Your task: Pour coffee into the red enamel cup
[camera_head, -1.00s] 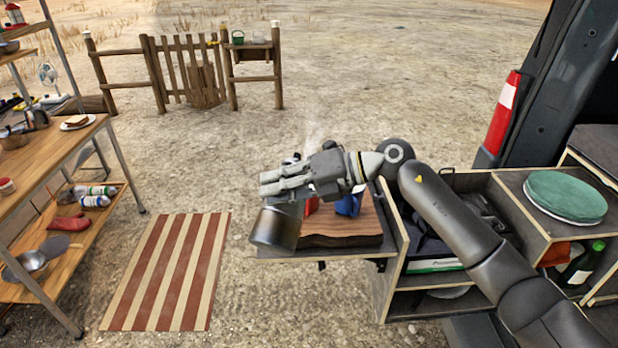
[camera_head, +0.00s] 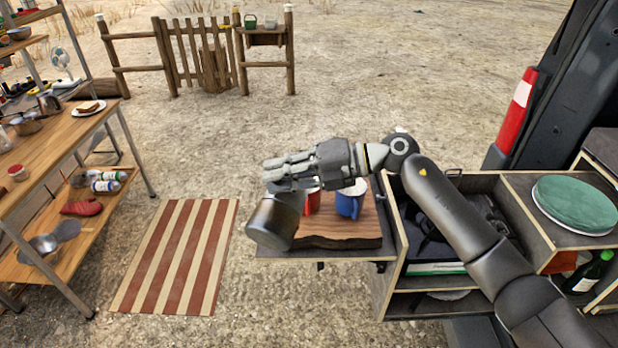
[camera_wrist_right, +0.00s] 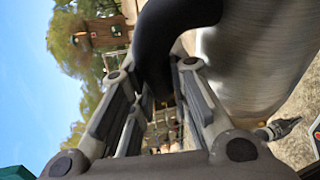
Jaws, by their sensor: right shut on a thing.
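My right gripper (camera_head: 290,172) is shut on the black handle (camera_wrist_right: 165,50) of a metal coffee pot (camera_head: 275,221). The pot hangs tilted below the fingers, over the left edge of the board. Its grey body also fills the upper right of the right wrist view (camera_wrist_right: 255,55). The red enamel cup (camera_head: 313,202) stands on the wooden board (camera_head: 340,236), just right of the pot and partly hidden by the gripper and pot. The pot's spout and the cup's inside are hidden, and no stream of coffee shows. My left gripper is not in view.
A blue cup (camera_head: 349,203) stands right of the red cup. The board lies on a shelf (camera_head: 330,254) by the van's drawer unit. A green round cushion (camera_head: 574,205) lies on the unit. A loaded rack (camera_head: 75,140) stands left. A striped mat (camera_head: 178,257) lies on open ground.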

